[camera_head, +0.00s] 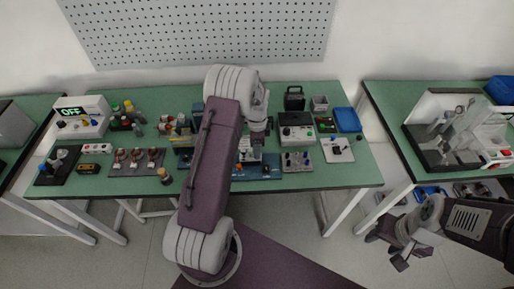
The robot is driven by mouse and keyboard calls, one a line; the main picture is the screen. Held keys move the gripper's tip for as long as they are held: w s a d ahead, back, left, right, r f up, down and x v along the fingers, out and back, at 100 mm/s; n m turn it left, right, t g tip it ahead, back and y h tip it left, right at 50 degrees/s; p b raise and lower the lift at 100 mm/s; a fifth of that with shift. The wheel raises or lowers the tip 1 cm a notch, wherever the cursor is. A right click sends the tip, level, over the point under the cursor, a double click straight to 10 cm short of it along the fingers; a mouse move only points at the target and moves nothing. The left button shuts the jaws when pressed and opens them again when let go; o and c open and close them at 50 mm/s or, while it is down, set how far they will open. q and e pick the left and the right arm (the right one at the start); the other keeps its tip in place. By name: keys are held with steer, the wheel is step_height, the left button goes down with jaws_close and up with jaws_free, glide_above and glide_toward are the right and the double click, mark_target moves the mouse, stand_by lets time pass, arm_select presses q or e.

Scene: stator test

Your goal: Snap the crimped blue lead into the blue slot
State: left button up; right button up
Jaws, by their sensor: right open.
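My left arm reaches from the bottom centre over the green table. Its gripper (250,148) points down over a blue board (269,172) near the table's middle. The fingers are small and partly hidden, so I cannot tell whether they are open, shut or holding anything. Small pale and orange parts sit on the board beneath the gripper. The arm hides the board's left middle part. I cannot make out the crimped blue lead or the blue slot at this size. My right gripper (402,257) is open and empty at the lower right, over the floor, away from the table.
A grey plate (297,167) with several knobs lies right of the board. Behind it stand a box-shaped device (297,119) and a blue tray (347,112). Another table stands right.

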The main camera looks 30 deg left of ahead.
arm_select(q)
step_height(320, 180, up, 9)
steer(key=shift+r+b, duration=0.1)
steer(key=shift+b, duration=0.3)
steer(key=shift+d, duration=0.1)
stand_by(0.8)
